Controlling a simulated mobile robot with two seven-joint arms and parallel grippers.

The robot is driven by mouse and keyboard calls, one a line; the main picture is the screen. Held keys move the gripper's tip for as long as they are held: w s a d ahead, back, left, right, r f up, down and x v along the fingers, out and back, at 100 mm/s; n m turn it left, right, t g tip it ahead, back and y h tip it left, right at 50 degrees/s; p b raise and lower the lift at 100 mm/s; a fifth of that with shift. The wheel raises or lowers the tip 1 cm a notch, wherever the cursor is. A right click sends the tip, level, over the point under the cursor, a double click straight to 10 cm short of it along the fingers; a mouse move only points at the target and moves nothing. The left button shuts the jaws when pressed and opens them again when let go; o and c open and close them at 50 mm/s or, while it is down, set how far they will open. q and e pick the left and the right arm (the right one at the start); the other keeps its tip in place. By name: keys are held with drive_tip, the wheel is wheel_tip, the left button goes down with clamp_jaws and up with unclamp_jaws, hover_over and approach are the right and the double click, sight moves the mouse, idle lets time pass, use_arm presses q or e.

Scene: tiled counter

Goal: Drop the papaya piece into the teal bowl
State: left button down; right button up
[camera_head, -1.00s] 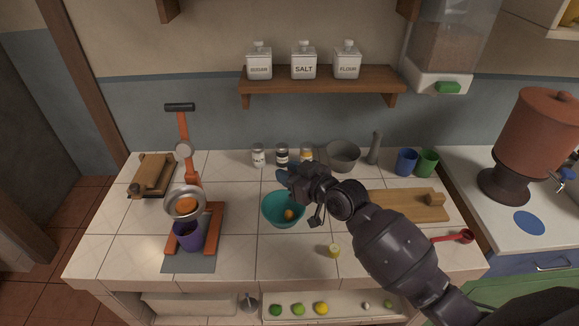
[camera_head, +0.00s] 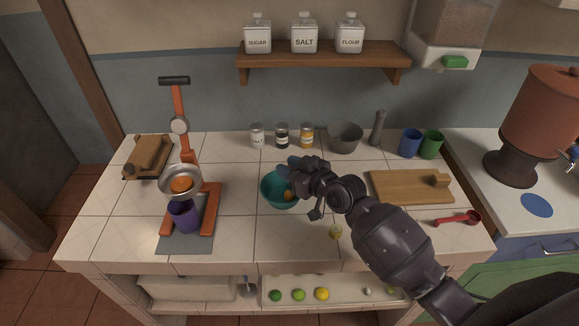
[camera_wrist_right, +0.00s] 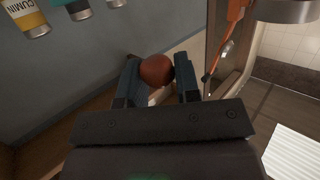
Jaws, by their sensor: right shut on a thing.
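The teal bowl (camera_head: 270,195) stands on the tiled counter, and an orange piece (camera_head: 288,196) shows inside it at the right. My right gripper (camera_head: 290,164) is over the bowl's back right side and hides part of its rim. In the right wrist view its fingers are shut on a rounded reddish-brown piece (camera_wrist_right: 157,70), which appears to be the papaya piece. The held piece is hidden in the head view. My left gripper is not in view.
An orange-framed press (camera_head: 206,213) with a purple cup (camera_head: 183,216) stands left of the bowl. Several spice jars (camera_head: 282,136) and a grey bowl (camera_head: 345,137) stand behind. A cutting board (camera_head: 405,188) lies right.

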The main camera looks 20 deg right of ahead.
drive_tip(key=o, duration=1)
drive_tip(key=shift+c, duration=0.2)
drive_tip(key=shift+s+d+r, duration=0.1)
drive_tip(key=shift+s+d, duration=0.2)
drive_tip(key=shift+s, duration=0.15)
drive_tip(key=v, duration=0.9)
drive_tip(key=shift+s+d, duration=0.15)
drive_tip(key=shift+s, duration=0.2)
